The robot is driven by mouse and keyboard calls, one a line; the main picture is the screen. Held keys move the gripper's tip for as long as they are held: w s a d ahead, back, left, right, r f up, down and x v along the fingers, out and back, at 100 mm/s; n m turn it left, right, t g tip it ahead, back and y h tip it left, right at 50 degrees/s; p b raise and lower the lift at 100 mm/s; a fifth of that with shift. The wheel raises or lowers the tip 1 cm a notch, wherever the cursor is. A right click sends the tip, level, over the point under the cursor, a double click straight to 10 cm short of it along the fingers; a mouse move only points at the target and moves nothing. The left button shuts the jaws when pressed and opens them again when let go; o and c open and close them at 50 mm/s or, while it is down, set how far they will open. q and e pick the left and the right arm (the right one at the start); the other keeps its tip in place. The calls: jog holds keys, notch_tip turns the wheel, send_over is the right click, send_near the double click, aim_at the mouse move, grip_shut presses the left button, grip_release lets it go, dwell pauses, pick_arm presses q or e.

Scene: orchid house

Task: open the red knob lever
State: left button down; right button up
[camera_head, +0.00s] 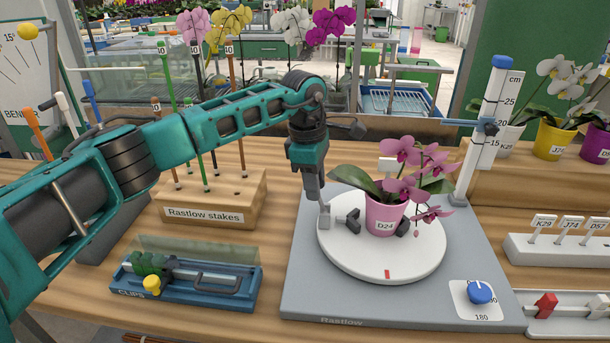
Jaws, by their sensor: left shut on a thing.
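The red knob (545,305) sits on a pale lever unit (572,313) at the lower right, which the picture's edge cuts off. My left gripper (324,212) points down at the left rim of a white turntable (387,262). It is shut on a small grey piece there, whose exact form is hard to see. The gripper is well to the left of the red knob and apart from it. My right gripper is not in view.
A pink pot D24 (381,216) with an orchid stands on the turntable between black clamps (349,221). A blue dial (480,292) is on the grey base (350,302). A label rack (560,249) stands behind the red knob. Clips tray (215,291) and stakes block (230,203) are left.

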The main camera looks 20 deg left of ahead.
pick_arm(q)
jog(key=shift+w+d+r+g+y, duration=0.15)
jog(key=shift+d+y, duration=0.3)
jog(key=shift+y, duration=0.1)
jog(key=shift+w+d+r+g+y, duration=0.1)
jog(key=shift+d+r+g+y, duration=0.05)
jog(key=shift+d+y, duration=0.35)
jog(key=shift+w+d+f+y, duration=0.1)
jog(key=shift+d+y, duration=0.35)
jog(key=shift+y, duration=0.3)
jog(key=c, duration=0.9)
grip_release()
jog(key=shift+c, duration=0.2)
jog(key=v, duration=1.2)
jog(key=shift+w+d+r, duration=0.2)
jog(key=shift+r, duration=0.2)
